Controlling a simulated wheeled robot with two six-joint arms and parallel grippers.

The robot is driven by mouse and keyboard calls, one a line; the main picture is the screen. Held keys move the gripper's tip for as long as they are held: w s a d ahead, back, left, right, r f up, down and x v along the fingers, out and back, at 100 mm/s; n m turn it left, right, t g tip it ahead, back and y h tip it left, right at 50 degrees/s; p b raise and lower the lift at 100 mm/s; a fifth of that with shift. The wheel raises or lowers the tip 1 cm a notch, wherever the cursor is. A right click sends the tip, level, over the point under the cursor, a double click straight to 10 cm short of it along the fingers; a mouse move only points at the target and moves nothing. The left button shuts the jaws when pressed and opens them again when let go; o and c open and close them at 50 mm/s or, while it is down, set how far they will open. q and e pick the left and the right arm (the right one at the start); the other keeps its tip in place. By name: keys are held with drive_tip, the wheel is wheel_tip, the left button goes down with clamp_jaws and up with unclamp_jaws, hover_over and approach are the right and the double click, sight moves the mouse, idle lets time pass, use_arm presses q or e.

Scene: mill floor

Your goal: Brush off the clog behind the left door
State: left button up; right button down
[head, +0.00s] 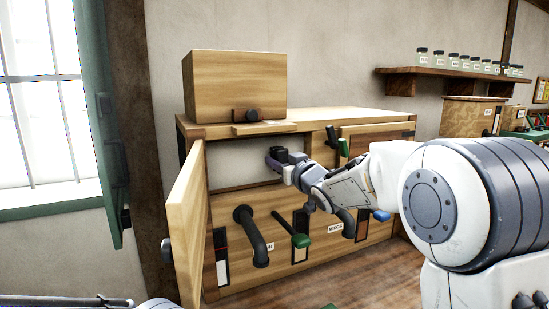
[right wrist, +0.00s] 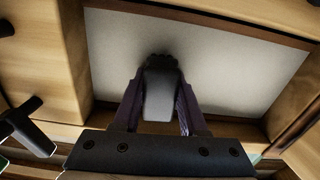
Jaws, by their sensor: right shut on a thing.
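The left door (head: 186,226) of the wooden cabinet stands open, swung toward me. Behind it is an opening with a pale grey back panel (head: 234,165); the panel also fills the middle of the right wrist view (right wrist: 225,65). My right gripper (head: 284,165) reaches into the opening from the right. In the right wrist view its jaws (right wrist: 160,105) are shut on a grey block-like thing (right wrist: 158,95), perhaps a brush. A dark rough patch shows at its far end; I cannot tell whether it is bristles or clog. My left gripper is not seen.
A wooden box (head: 235,85) stands on the cabinet top. A dark bent pipe (head: 253,233) and a green-knobbed lever (head: 296,238) stick out from the front below the opening. A right door (head: 375,134) and a jar shelf (head: 450,74) are farther right. A green shutter is left.

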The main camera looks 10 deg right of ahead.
drive_tip(key=shift+w+d+r+p, duration=0.15)
drive_tip(key=shift+d+p, duration=0.1)
drive_tip(key=shift+d, duration=0.25)
drive_tip(key=shift+w+d+f+p, duration=0.15)
drive_tip(key=shift+d+p, duration=0.1)
drive_tip(key=shift+d, duration=0.2)
